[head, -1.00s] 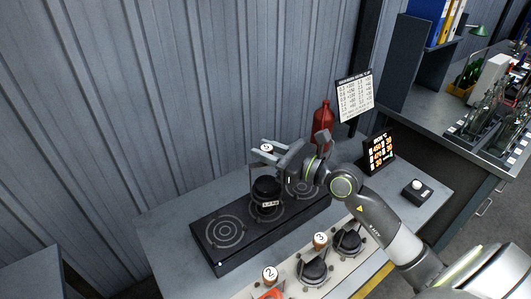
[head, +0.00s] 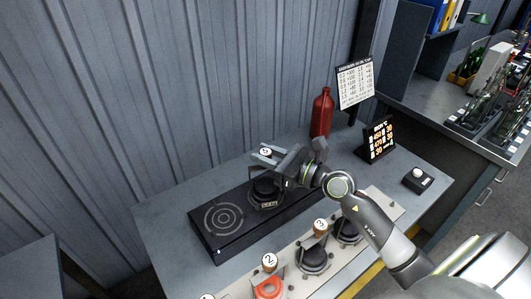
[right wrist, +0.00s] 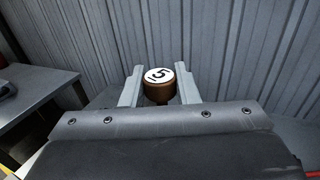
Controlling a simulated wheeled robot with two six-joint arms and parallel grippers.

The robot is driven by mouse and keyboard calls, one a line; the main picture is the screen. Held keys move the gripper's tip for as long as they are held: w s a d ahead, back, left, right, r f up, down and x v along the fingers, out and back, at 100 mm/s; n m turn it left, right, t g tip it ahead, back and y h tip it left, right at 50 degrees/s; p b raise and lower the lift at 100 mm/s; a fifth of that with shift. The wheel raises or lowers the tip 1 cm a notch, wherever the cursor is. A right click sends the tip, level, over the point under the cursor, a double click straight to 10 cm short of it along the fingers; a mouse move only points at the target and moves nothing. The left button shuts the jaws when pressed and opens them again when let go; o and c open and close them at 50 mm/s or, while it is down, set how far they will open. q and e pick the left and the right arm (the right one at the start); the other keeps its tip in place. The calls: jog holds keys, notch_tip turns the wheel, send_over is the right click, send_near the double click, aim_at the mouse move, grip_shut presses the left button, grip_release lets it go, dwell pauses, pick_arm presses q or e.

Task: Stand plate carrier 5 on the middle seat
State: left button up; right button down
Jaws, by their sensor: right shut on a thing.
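Plate carrier 5 is a dark round body (head: 266,189) with a brown knob topped by a white disc marked 5 (right wrist: 160,78). My right gripper (head: 267,155) is shut on it near the knob; in the right wrist view the knob stands upright between the two fingers. The carrier is over the middle seat of the long black base (head: 215,250), very low. I cannot tell whether it rests on the seat or hangs just above it. The left seat (head: 224,218) is empty, with concentric rings. My wrist hides most of the right seat. My left gripper is not in view.
In front, a pale rack (head: 340,264) holds other carriers, with knobs marked 2 (head: 269,262) and 3 (head: 320,226). A red bottle (head: 321,113), a lit display (head: 380,139) and a button box (head: 418,180) stand at the back and right. The ribbed wall is close behind.

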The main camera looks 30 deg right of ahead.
jog(key=c, duration=1.1)
grip_release()
jog(key=shift+s, duration=0.1)
jog(key=shift+r, duration=0.1)
jog(key=b+v, duration=0.6)
jog(key=v, duration=0.6)
